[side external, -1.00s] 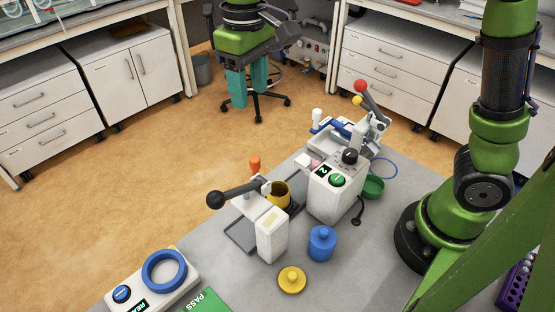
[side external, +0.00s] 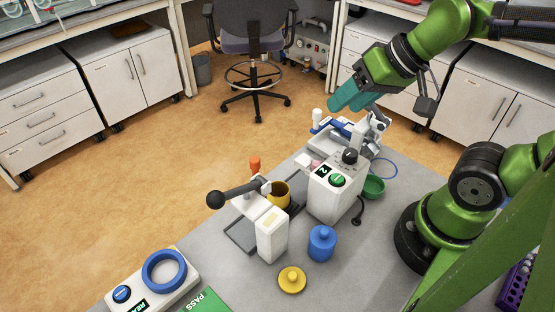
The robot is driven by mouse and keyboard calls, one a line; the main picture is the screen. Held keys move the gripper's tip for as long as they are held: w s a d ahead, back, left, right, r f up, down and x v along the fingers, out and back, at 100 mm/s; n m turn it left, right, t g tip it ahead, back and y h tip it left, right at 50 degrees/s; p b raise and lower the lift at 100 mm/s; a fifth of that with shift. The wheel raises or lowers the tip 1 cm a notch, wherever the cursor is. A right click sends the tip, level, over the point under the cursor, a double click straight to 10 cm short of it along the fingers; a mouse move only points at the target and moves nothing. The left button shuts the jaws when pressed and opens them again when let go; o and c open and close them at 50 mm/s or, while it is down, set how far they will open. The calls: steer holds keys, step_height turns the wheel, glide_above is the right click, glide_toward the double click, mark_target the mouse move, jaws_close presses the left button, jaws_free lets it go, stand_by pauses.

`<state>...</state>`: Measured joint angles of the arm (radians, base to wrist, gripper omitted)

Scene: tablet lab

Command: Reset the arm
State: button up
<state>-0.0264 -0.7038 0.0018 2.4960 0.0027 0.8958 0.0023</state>
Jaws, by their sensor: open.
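My gripper (side external: 352,101) is at the upper right of the side external view, with teal fingers that point down and to the left. It is raised, in front of part of the blue-and-white device (side external: 344,128) at the back of the bench as seen here. The fingers hold nothing that I can see. My green arm bends above the bench from its base at the right.
The grey bench (side external: 385,237) bears a white lever press (side external: 271,237), a white box with a green button (side external: 333,190), a blue jar (side external: 321,243), a yellow lid (side external: 292,280), a green bowl (side external: 373,187) and a blue ring (side external: 164,271). An office chair (side external: 254,45) stands behind.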

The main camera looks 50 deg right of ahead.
steer(key=shift+s+d+r+t, duration=0.15)
steer(key=shift+d+r+t, duration=0.15)
steer(key=shift+d+r, duration=0.15)
